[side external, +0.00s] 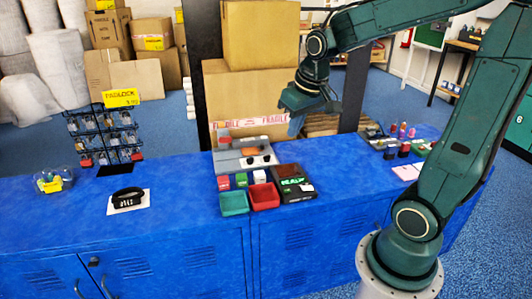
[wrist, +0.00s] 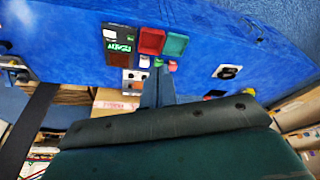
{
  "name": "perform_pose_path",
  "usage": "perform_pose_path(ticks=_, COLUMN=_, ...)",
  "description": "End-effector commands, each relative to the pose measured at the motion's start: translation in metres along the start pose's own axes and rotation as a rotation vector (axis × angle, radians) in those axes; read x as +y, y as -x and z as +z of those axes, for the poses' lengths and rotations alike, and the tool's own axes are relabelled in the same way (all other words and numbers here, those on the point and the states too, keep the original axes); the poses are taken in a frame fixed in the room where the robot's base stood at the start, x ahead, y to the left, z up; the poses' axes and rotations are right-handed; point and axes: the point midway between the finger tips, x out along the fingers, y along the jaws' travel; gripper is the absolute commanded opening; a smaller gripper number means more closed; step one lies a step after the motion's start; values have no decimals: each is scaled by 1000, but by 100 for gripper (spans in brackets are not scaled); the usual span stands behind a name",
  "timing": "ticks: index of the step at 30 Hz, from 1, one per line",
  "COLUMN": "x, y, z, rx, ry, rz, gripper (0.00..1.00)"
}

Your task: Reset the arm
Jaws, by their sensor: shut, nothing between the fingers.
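My green arm reaches in from the right in the side external view. My gripper (side external: 296,126) hangs in the air above the back edge of the blue counter, in front of stacked cartons. It points down and is shut and empty. In the wrist view the fingers of my gripper (wrist: 158,72) lie together, with nothing between them. Beyond the fingertips a green tray (wrist: 174,46) and a red tray (wrist: 151,41) show on the counter. The gripper appears apart from everything on the counter.
The blue counter (side external: 180,225) holds a grey device (side external: 228,160), a dark box (side external: 293,183), small cubes, and the red (side external: 264,196) and green (side external: 234,203) trays. A padlock rack (side external: 103,135) and a black band (side external: 126,197) stand left. Cartons (side external: 262,95) rise behind.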

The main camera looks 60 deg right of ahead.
Motion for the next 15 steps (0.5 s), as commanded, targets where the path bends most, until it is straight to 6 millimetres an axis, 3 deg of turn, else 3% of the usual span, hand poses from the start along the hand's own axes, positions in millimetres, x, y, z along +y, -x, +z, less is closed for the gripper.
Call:
perform_pose_path(ticks=6, x=-25, y=33, z=31, rx=58, ry=85, rz=-29, gripper=0)
perform_pose_path(ticks=15, x=-46, y=64, z=80, rx=132, ry=194, rz=-74, gripper=0)
